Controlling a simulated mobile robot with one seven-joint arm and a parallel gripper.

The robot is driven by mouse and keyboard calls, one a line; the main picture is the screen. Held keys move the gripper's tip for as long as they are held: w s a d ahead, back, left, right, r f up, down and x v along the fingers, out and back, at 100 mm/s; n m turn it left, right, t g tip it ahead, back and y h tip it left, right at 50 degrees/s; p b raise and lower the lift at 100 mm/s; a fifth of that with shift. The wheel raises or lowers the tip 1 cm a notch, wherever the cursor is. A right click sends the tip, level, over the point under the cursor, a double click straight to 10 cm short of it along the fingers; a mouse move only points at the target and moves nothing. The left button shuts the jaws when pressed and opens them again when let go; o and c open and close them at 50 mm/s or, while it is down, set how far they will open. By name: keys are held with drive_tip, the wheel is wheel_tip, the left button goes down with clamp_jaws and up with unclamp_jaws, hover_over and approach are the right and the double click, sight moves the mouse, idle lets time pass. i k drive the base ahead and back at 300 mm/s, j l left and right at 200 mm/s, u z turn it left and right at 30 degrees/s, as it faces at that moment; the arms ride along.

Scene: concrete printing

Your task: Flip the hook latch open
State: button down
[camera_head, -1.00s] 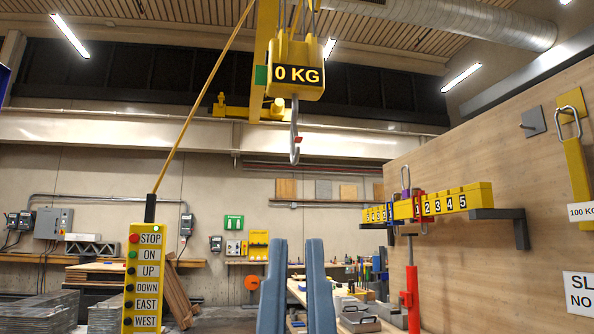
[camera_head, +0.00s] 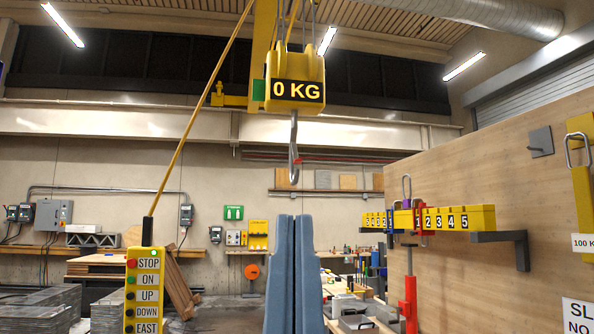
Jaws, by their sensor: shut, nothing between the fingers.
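The grey crane hook (camera_head: 294,155) hangs below the yellow block marked 0 KG (camera_head: 296,90) at the upper middle. A small red latch (camera_head: 298,162) shows at the hook's mouth; whether it is open or closed is too small to tell. My gripper (camera_head: 293,218) has two blue-grey fingers pointing up at the bottom middle. They are pressed side by side and hold nothing. The fingertips appear below the hook in the picture, apart from it.
A yellow pendant with buttons (camera_head: 144,290) hangs at the lower left on a slanting yellow cable. A yellow numbered beam (camera_head: 450,218) sits on brackets on the wooden wall (camera_head: 490,170) at the right. A cluttered workbench (camera_head: 345,290) stands behind.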

sight(296, 161)
drive_tip(key=i, duration=0.55)
drive_tip(key=i+j+z, duration=0.1)
drive_tip(key=i, duration=0.4)
drive_tip(key=i+j, duration=0.15)
drive_tip(key=i, duration=0.4)
drive_tip(key=i+j+z, duration=0.1)
drive_tip(key=i, duration=0.4)
drive_tip(key=i+j, duration=0.15)
drive_tip(key=i, duration=0.4)
